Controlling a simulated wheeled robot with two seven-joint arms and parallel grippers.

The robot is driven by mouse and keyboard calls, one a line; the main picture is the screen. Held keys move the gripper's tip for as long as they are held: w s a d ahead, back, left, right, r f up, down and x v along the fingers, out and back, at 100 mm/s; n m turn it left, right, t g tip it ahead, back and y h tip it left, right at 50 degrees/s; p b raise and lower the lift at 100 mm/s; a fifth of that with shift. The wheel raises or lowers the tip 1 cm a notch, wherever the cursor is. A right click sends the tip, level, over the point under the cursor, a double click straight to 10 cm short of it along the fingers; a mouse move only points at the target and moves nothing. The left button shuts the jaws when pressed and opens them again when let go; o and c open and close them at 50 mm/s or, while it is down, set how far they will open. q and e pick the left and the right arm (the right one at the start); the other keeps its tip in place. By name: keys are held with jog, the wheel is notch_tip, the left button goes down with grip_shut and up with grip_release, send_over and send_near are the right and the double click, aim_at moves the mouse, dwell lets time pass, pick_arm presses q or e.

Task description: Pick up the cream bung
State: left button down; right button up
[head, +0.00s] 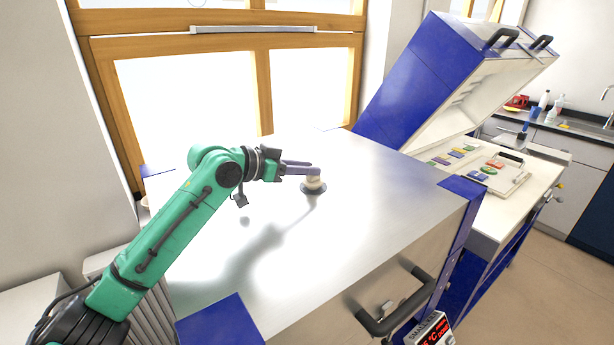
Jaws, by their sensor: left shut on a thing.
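The cream bung (314,184) is a small pale cylinder on the metal top of the near kiln (380,175). A dark round ring (306,190) shows around its lower end at the kiln top. My left gripper (312,170) comes in from the left and is shut on the bung's upper part. Its fingers hide the top of the bung. I cannot tell whether the bung is clear of the ring or still seated in it. My right gripper is not in view.
A second kiln with a raised blue lid (400,85) stands behind at right, with coloured glass pieces and a white tray (503,182) on its bed. The near kiln has a dark front handle (400,318). A wood-framed window is behind. The kiln top around the bung is clear.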

aim_at(305, 183)
pick_arm(q)
notch_tip(305, 183, up, 19)
jog(key=shift+b, duration=0.4)
